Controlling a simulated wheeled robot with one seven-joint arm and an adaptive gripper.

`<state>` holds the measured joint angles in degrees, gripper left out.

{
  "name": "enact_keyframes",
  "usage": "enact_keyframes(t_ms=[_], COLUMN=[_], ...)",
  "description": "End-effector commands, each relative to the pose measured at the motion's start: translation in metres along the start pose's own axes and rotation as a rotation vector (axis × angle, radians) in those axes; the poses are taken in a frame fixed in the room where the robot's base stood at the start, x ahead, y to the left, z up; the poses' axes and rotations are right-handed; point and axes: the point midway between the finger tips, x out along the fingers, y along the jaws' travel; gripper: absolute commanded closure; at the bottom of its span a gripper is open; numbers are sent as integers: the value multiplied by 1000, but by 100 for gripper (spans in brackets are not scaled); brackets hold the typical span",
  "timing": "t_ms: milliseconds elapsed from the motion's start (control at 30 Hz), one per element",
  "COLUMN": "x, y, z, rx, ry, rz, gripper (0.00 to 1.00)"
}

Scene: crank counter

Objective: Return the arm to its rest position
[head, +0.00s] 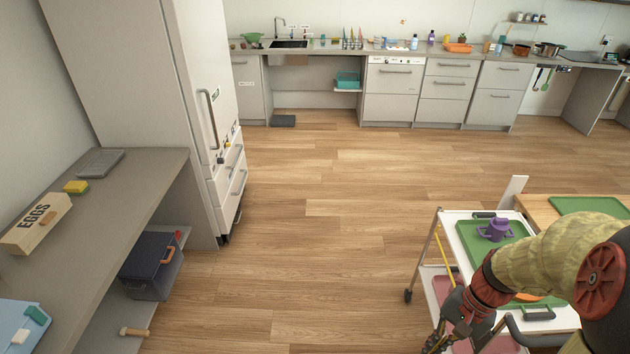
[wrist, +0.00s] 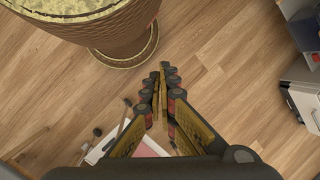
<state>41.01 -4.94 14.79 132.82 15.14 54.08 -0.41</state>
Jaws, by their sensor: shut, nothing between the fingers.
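My gripper (wrist: 160,90) points down over the wood floor in the wrist view, its two fingers together at the tips with nothing between them. In the head view my arm comes in from the right edge, bends and reaches down in front of the white cart (head: 447,226). The gripper's tips are cut off or hidden at the bottom of the head view.
The cart carries a green tray (head: 470,246) with a purple pot (head: 496,229). A wooden-topped table (head: 535,208) stands beside it. At left are a grey counter (head: 150,180), a blue cooler box (head: 150,265) and a fridge (head: 200,130). The middle floor is clear.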

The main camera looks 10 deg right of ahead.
Motion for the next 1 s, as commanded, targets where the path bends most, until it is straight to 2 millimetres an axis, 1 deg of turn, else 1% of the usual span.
enact_keyframes(t_ms=[33, 100, 267, 367, 467, 600, 700, 800, 1000], x=[-14, -31, -70, -93, -114, -140, -151, -152, -150], y=[-8, -16, -40, -58, -77, -107, -121, -128, -132], z=[5, 12, 33, 51, 74, 112, 132, 142, 147], rx=[-80, -180, -402, -533, -656, -803, -880, -926, -951], ry=[61, 134, 305, 407, 503, 619, 664, 674, 666], rz=[36, 82, 156, 178, 172, 116, 83, 69, 66], gripper=[100, 100, 100, 100, 100, 100, 100, 100, 100])
